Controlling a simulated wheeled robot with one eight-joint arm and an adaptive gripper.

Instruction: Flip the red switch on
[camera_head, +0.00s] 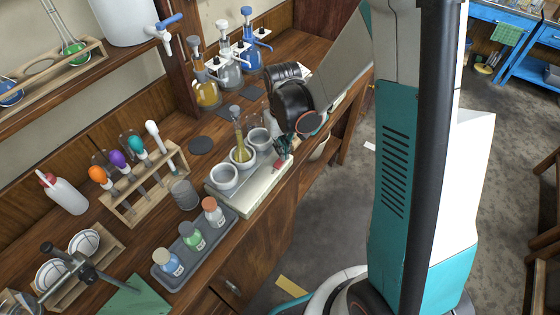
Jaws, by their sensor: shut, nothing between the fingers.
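The red switch (280,164) is a small red piece on the front edge of the white heating base (251,198). My gripper (283,157) points down at the right end of this base, its closed fingertips right at the switch. The fingers partly cover the switch, so I cannot tell its position or whether they touch it. The base carries several round white wells. A glass flask (240,153) with yellow liquid stands in the middle one.
A grey tray (163,281) with three small bottles lies left of the base. A wooden rack (146,190) with colored droppers is behind it. Flasks of yellow, clear and blue liquid (253,58) stand behind my gripper. The bench's front edge is close to the base.

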